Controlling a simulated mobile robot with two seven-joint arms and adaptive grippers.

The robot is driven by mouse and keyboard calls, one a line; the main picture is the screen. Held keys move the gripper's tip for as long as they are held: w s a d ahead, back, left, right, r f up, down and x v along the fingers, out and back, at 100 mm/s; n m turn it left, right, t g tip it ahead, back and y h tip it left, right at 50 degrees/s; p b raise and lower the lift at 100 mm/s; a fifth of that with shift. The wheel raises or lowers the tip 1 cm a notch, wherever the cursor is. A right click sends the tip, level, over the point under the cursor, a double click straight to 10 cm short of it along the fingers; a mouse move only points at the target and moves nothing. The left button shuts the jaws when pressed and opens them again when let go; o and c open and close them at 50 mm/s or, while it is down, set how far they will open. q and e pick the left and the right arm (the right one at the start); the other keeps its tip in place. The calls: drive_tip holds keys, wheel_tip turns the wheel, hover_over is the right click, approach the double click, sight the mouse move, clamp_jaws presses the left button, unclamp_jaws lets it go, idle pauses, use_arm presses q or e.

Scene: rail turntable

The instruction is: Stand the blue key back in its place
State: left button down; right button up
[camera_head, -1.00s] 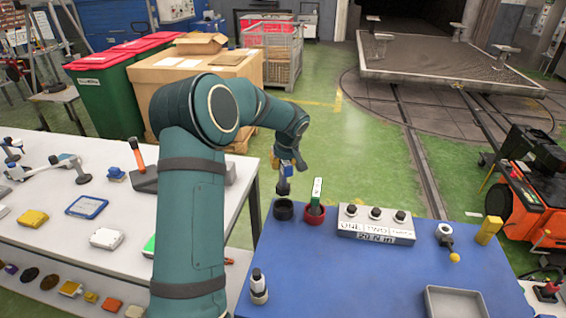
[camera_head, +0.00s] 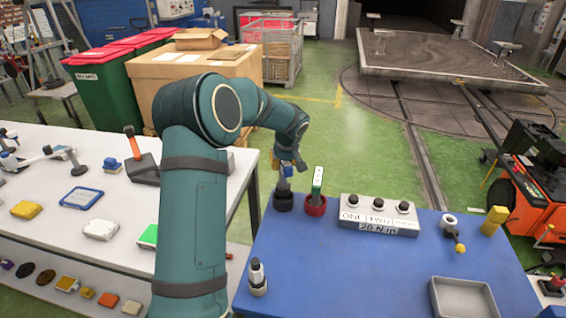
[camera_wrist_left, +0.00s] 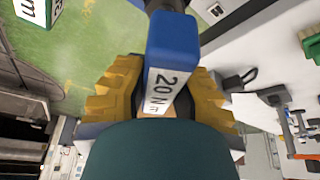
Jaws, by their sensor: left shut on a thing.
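My left gripper (camera_head: 286,162) is shut on the blue key (camera_head: 287,171). In the left wrist view the blue key (camera_wrist_left: 172,62) shows a white "20 N m" label between my yellow fingers (camera_wrist_left: 155,95). The key hangs about upright over the black cup holder (camera_head: 283,201) at the blue table's far left corner. Its grey shank meets the cup opening; how deep it sits I cannot tell. A green key (camera_head: 317,181) with a white label stands in the red cup holder (camera_head: 315,207) just to the right. My right gripper is not in view.
A grey box (camera_head: 379,216) labelled ONE, TWO and 20 N m stands right of the cups. A black-and-white tool (camera_head: 258,278) stands near the blue table's (camera_head: 340,270) left edge. A grey tray (camera_head: 464,298) lies front right. The table's middle is clear.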

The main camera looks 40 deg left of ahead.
sight(283, 186)
use_arm(q)
drive_tip(key=shift+b, duration=0.75)
idle(1.4)
drive_tip(key=shift+f+b, duration=2.2)
drive_tip(key=shift+f, duration=0.3)
drive_tip(key=c, duration=0.8)
unclamp_jaws()
drive_tip(key=v, duration=1.2)
